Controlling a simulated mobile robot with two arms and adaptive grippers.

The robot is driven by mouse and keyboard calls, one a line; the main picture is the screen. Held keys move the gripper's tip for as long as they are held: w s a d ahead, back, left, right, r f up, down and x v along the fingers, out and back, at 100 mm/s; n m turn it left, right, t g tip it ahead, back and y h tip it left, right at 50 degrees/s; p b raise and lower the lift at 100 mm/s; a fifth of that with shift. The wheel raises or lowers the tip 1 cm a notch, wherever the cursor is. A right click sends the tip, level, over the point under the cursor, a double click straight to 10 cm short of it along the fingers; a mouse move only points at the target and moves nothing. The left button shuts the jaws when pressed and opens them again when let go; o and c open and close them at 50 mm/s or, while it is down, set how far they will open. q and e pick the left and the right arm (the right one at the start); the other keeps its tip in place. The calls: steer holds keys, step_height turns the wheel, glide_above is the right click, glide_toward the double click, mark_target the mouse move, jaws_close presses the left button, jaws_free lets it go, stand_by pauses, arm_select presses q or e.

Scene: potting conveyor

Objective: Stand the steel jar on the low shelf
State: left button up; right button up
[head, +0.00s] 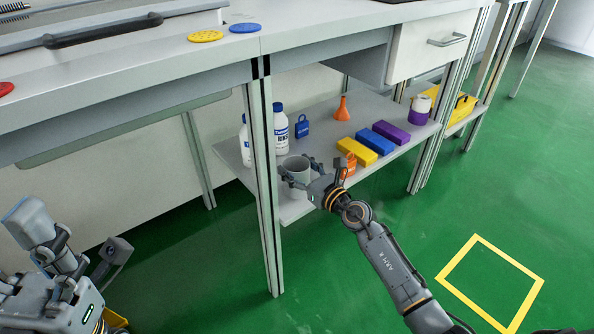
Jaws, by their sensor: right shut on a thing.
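The steel jar (296,172) is a grey, open-topped cup shape in the head view, roughly upright at the front left part of the low shelf (330,120), just right of a table leg. My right gripper (312,176) is shut on the jar from the right, and its fingers hide part of the jar's side. I cannot tell whether the jar's base touches the shelf. My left gripper (75,245) is at the lower left, away from the shelf, with its fingers apart and nothing between them.
White bottles (281,130), a blue padlock-shaped item (302,126), an orange funnel (342,108), yellow (357,151), blue (369,142) and purple (391,132) blocks, an orange item (347,164) and a white-purple roll (419,109) stand on the shelf. A table leg (264,190) is close left of the jar.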

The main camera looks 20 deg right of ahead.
steer(key=shift+f, duration=0.1)
steer(key=o, duration=1.3)
steer(key=shift+o, duration=0.2)
